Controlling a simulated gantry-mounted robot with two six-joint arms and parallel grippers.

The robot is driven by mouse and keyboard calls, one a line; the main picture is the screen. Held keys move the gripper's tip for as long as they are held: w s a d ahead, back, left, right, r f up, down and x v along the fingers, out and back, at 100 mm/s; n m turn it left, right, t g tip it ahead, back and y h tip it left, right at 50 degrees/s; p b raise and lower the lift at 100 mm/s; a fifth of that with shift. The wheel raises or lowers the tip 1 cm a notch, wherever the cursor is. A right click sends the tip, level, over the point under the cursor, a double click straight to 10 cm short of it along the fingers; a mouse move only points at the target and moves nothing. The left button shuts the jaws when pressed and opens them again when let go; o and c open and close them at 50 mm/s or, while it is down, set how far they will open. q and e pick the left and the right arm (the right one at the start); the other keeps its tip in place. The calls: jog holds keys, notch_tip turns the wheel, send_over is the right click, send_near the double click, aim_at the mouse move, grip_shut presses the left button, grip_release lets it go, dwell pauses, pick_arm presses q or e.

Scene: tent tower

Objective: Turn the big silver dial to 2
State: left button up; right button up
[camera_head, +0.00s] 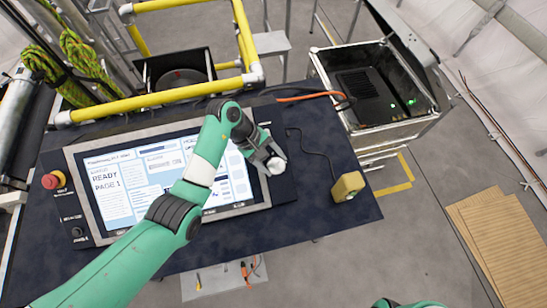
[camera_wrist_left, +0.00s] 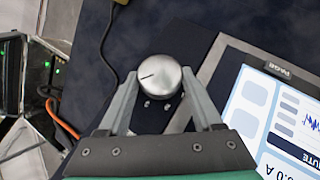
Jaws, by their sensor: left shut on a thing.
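The big silver dial (camera_head: 277,166) sits on the dark panel just right of the screen. In the left wrist view the dial (camera_wrist_left: 158,77) is round and brushed, with a dark pointer line aimed to the left of the picture and slightly down. My left gripper (camera_head: 268,160) is at the dial, its fingers on either side of the knob and shut on it. Small pale marks show beside the dial in the wrist view, but I cannot read them as numbers. My right gripper is out of view.
A lit touchscreen (camera_head: 125,190) fills the panel's left part, with a red emergency button (camera_head: 50,181) at its left. A yellow box (camera_head: 348,187) on a black cable lies right of the dial. Yellow rails (camera_head: 160,102) run behind the table.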

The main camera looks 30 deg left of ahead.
pick_arm(q)
jog(key=n+t+p, duration=0.1)
jog(key=t+p, duration=0.1)
jog(key=shift+s+r+n+h+p, duration=0.2)
jog(key=shift+s+n+h+p, duration=0.1)
jog(key=shift+n+h+p, duration=0.1)
jog(key=shift+s+f+n+t+p, duration=0.1)
jog(key=shift+n+t+p, duration=0.35)
jog(key=shift+n+t, duration=0.15)
jog(key=shift+s+f+n+t+p, duration=0.1)
jog(key=shift+n+t+p, duration=0.3)
jog(key=shift+n+t, duration=0.15)
jog(key=shift+s+f+n+t+p, duration=0.15)
jog(key=shift+n+t+p, duration=0.35)
jog(key=shift+n+t, duration=0.65)
jog(key=shift+s+d+f+n+t+y, duration=0.1)
jog(key=shift+n+t+y, duration=0.05)
jog(key=shift+n+t, duration=0.45)
jog(key=shift+d+f+n+t+y, duration=0.1)
jog(key=shift+n+t+y, duration=0.05)
jog(key=shift+n+t, duration=0.45)
jog(key=n+t+y, duration=0.1)
jog(key=n, duration=0.1)
jog(key=n+t+y+p, duration=0.2)
jog(key=n+t, duration=0.1)
jog(key=shift+s+d+f+n+y, duration=0.15)
jog(key=shift+f+n+y, duration=0.1)
jog(key=shift+n+y, duration=0.05)
jog(key=o, duration=1.4)
jog(key=shift+c, duration=0.2)
